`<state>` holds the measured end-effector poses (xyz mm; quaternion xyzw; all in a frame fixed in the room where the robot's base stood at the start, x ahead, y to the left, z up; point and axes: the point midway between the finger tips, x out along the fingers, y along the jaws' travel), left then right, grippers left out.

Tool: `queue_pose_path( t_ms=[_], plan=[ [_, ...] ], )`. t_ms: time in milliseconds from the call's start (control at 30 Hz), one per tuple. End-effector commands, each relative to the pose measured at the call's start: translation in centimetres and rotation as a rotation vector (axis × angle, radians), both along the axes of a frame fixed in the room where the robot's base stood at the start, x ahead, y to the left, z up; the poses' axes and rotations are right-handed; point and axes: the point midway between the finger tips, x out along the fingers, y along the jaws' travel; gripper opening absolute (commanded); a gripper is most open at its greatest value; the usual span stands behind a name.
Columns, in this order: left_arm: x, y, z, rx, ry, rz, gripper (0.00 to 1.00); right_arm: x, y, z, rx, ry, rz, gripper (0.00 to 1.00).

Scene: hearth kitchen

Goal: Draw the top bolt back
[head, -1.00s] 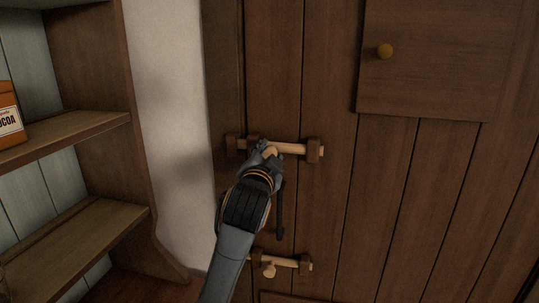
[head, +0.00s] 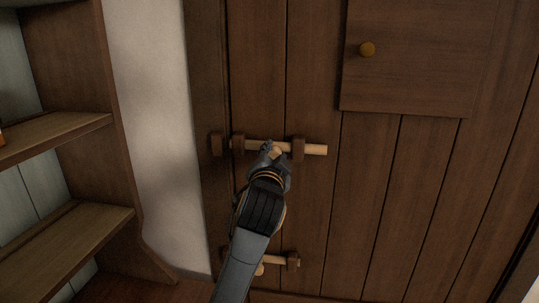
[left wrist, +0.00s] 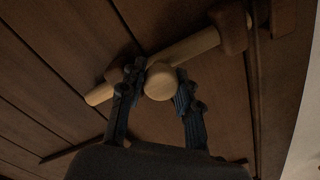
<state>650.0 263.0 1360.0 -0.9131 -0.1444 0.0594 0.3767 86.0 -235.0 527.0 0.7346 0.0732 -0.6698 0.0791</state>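The top bolt (head: 315,150) is a pale wooden rod lying across the dark plank door. It runs through two dark brackets on the door, and its right end sticks out well past the right bracket (head: 298,148). Its left end shows just past the left bracket (head: 238,147), short of the keeper (head: 217,145) on the frame. My left gripper (head: 272,150) is at the bolt's knob, between the brackets. In the left wrist view its fingers (left wrist: 158,90) stand on either side of the round knob (left wrist: 160,82), closed about it. My right gripper is out of view.
A lower bolt (head: 275,261) sits beneath, partly behind my left arm. Wooden shelves (head: 75,225) stand left of a pale strip of wall (head: 155,140).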

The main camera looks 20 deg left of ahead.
Motion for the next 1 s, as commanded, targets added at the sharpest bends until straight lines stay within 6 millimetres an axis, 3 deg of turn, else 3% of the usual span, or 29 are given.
queue_pose_path(
  t_ms=[33, 100, 467, 567, 1000],
  plan=[
    [0.0, -0.2, 0.0, -0.001, 0.000, -0.005, 0.44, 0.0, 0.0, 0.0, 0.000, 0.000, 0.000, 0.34],
    [0.0, -0.2, 0.0, -0.001, 0.000, -0.004, 0.56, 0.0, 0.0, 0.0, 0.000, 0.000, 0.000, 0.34],
    [-0.3, -0.2, 0.0, 0.000, -0.001, -0.002, 0.56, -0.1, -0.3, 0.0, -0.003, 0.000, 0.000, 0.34],
    [-1.4, -0.6, -0.1, 0.000, 0.001, -0.004, 0.56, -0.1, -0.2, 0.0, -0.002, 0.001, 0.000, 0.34],
    [-9.6, -3.4, -0.1, 0.000, 0.001, -0.006, 0.56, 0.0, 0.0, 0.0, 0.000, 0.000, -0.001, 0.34]
  ],
)
